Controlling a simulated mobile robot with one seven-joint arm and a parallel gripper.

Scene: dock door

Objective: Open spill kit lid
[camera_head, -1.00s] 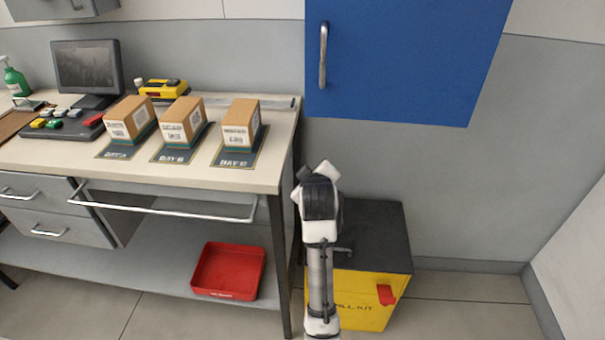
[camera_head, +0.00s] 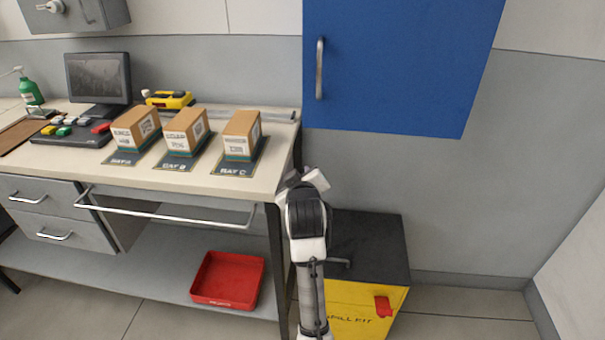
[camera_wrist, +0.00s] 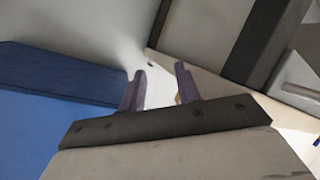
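The spill kit (camera_head: 350,308) is a yellow box on the floor, right of the workbench. Its dark lid (camera_head: 375,245) is shut. A red latch (camera_head: 383,306) sits on its front at the right. My arm stands in front of the kit's left part and hides some of it. In the wrist view my gripper (camera_wrist: 160,85) has its two purple fingers apart with nothing seen between them. In the head view the fingers are not clearly visible behind my arm.
A blue wall cabinet (camera_head: 400,65) hangs above the kit. The workbench (camera_head: 225,185) on the left carries several items, including three cartons. A red tray (camera_head: 228,280) lies on its lower shelf. Floor is clear right of the kit.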

